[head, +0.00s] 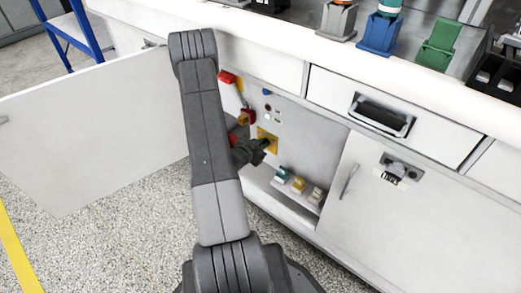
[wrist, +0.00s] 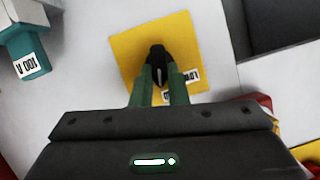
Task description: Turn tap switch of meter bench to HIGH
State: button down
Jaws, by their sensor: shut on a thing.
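The tap switch shows in the wrist view as a black pointed knob (wrist: 157,55) on a square yellow plate (wrist: 190,38). A small white label on the plate is partly hidden and I cannot read it fully. My gripper (wrist: 156,82) is shut on the knob, with its green fingers on either side. In the head view the yellow plate (head: 263,131) is on the panel inside the open bay of the meter bench (head: 335,143). My gripper (head: 264,146) reaches it from the left, and my arm and gripper hide part of the bay.
The open cabinet door (head: 95,130) stands left of my arm. A red handle (head: 228,77) is higher on the panel. Below are teal (head: 281,174), yellow (head: 298,184) and beige (head: 316,195) blocks on a shelf. The teal block (wrist: 28,58) reads "100 A" in the wrist view.

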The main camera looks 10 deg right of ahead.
jog(key=shift+s+d+f+m+t+y+b, duration=0.15)
jog(key=shift+m+t+b, duration=0.3)
jog(key=shift+m+b, duration=0.65)
jog(key=shift+s+d+f+m+t+y+b, duration=0.1)
jog(key=shift+m+t+y+b, duration=0.3)
jog(key=shift+b, duration=1.15)
jog(key=shift+s+d+f+m+t+y+b, duration=0.1)
jog(key=shift+m+t+b, duration=0.45)
jog(key=shift+m+b, duration=0.65)
jog(key=c, duration=1.4)
grip_release()
jog(key=shift+c, duration=0.2)
jog(key=shift+s+a+r, duration=0.1)
jog(key=p+v, duration=0.2)
jog(key=v, duration=1.1)
jog(key=shift+s, duration=0.35)
